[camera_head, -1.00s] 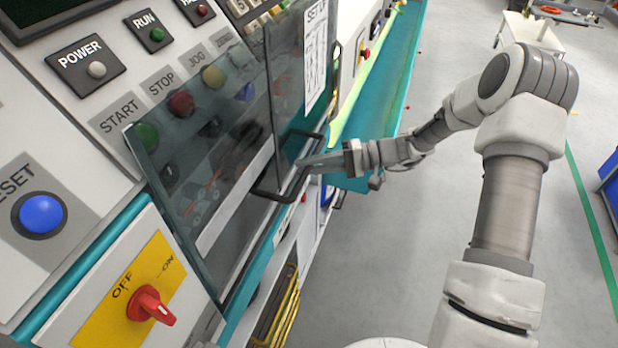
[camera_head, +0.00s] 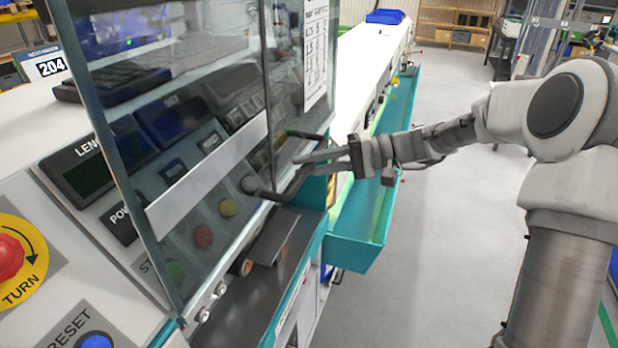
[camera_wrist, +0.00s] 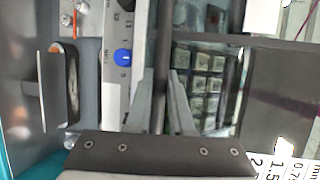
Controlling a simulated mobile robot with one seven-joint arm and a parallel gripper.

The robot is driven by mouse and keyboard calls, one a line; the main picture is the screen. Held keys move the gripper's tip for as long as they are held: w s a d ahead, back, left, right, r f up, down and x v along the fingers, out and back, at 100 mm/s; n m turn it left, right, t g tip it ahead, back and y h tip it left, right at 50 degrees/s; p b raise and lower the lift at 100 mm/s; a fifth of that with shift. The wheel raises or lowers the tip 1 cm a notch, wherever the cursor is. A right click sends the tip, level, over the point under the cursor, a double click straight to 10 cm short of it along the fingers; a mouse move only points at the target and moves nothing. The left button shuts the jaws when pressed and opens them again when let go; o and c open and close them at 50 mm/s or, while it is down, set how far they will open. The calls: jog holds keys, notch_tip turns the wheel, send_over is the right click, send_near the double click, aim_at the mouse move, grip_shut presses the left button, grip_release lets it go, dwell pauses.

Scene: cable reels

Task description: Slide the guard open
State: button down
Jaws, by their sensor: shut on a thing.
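The guard (camera_head: 180,70) is a tall clear panel with a dark frame and a pale strip, standing in front of the button console in the head view. Its black bar handle (camera_head: 268,192) sticks out on the right side. My gripper (camera_head: 305,165) comes from the right and is shut on the handle. In the wrist view the dark handle bar (camera_wrist: 160,60) runs upright between the two grey fingers (camera_wrist: 162,105). The fingertips' exact contact is too small to tell in the head view. Console buttons show through the guard.
A red turn knob (camera_head: 10,257) and a blue reset button (camera_head: 97,341) are on the console at lower left. A teal trough (camera_head: 360,235) runs behind my gripper along the bench. Grey floor (camera_head: 440,260) is free between the bench and my arm.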

jog(key=shift+r, duration=0.6)
jog(key=c, duration=0.8)
grip_release()
jog(key=shift+d+f, duration=0.1)
jog(key=d+r+b, duration=0.2)
jog(key=d+r, duration=0.1)
jog(key=d, duration=1.4)
jog(key=shift+w, duration=0.4)
jog(key=shift+r, duration=0.1)
